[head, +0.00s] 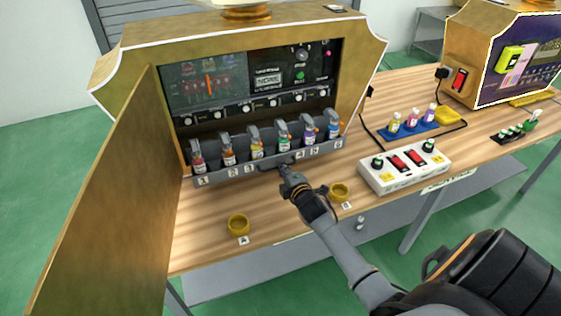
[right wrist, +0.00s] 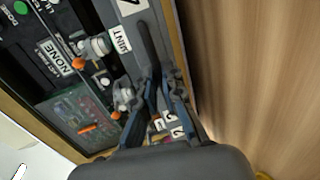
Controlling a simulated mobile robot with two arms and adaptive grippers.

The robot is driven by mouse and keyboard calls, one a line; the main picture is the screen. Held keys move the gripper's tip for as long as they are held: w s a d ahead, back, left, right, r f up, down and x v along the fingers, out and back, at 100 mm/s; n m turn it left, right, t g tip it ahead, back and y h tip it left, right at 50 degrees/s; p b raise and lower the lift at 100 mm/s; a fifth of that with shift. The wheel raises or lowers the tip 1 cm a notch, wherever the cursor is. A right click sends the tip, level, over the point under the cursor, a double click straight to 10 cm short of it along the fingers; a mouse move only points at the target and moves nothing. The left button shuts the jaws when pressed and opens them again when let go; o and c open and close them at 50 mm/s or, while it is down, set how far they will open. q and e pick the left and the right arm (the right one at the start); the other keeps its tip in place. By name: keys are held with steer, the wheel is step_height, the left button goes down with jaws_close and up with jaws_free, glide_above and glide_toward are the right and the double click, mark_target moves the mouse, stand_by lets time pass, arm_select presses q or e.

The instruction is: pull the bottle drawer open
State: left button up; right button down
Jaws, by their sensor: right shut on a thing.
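The bottle drawer (head: 235,171) is a long grey tray that projects from the lower front of the golden vending cabinet. It holds a row of several numbered spray bottles (head: 256,145) with coloured liquids, standing upright. My right gripper (head: 286,172) is at the middle of the drawer's front, shut on the dark drawer handle. In the right wrist view, the fingers (right wrist: 155,88) close around the handle (right wrist: 149,42), beside the number labels. The fingers partly hide the handle. My left gripper is not in view.
The cabinet door (head: 100,200) stands open at the left. A white switch box (head: 404,166) and a blue tray (head: 414,131) of bottles are to the right.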

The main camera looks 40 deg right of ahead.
steer(key=shift+s+a, duration=0.15)
steer(key=shift+s, duration=0.6)
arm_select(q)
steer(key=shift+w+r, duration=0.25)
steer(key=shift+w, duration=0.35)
arm_select(e)
steer(key=c, duration=1.7)
jaws_free()
steer(key=shift+c, duration=0.2)
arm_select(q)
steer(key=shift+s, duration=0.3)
arm_select(e)
steer(key=v, duration=1.2)
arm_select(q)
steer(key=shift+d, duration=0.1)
